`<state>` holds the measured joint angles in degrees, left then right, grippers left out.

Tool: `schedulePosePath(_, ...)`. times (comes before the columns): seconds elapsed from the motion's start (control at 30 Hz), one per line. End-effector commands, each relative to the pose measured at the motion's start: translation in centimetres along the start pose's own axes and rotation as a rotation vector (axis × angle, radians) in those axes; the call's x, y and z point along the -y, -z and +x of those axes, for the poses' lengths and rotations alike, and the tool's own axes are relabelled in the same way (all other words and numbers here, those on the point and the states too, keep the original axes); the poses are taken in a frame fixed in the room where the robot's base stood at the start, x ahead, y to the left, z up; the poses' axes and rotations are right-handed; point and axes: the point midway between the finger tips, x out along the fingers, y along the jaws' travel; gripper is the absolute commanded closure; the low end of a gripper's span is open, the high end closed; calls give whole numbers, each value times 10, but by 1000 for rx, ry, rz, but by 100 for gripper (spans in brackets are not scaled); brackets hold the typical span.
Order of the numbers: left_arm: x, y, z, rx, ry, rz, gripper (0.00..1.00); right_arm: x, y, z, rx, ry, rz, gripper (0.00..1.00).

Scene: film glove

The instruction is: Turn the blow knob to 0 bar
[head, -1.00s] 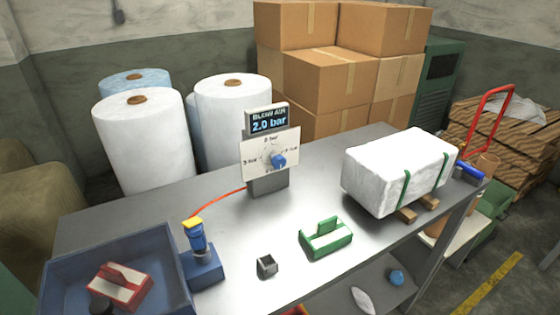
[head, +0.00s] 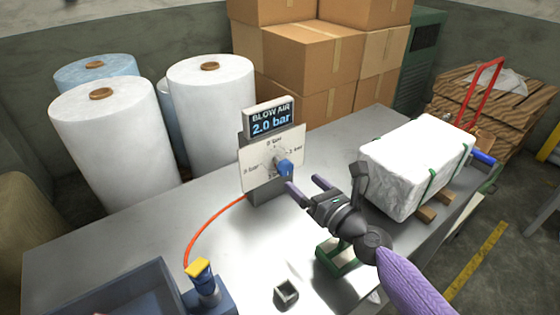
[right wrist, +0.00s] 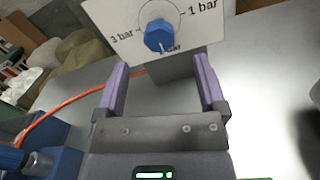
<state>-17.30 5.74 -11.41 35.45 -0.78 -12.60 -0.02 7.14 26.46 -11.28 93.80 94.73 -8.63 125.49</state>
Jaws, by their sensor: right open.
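The blow air unit stands on the grey table, with a display (head: 271,121) reading 2.0 bar above a white dial plate (head: 256,172). The blue knob (head: 284,167) sits on that plate; in the right wrist view the knob (right wrist: 159,37) has its white mark pointing down, toward the partly hidden bottom label. The 3 bar label is to its left and 1 bar to its right. My right gripper (head: 306,184) is open and empty, its fingers pointing at the unit, just short of the knob and slightly below it. My left gripper is not in view.
A wrapped white block (head: 405,165) lies on wooden strips at the right. A green-handled tool (head: 335,256) is partly behind my right arm. A small grey holder (head: 286,292), blue tray (head: 120,295) and orange hose (head: 210,217) are also on the table.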

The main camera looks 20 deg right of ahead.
Motion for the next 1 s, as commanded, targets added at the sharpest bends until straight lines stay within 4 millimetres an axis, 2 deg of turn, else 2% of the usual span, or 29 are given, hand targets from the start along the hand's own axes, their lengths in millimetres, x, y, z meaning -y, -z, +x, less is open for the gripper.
schedulePosePath(0.1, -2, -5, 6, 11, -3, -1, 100, 0, 1, 31, 3, -1, -1, 10)
schedulePosePath(0.3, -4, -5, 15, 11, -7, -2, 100, 0, 2, 63, 0, -2, -2, 10)
schedulePosePath(0.43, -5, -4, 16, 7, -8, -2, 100, -1, 1, 70, -1, -2, -3, 10)
schedulePosePath(0.67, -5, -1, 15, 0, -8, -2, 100, -1, 0, 71, -1, -2, -4, 10)
schedulePosePath(1.0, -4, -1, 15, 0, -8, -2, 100, -1, 1, 71, -1, -2, -4, 82)
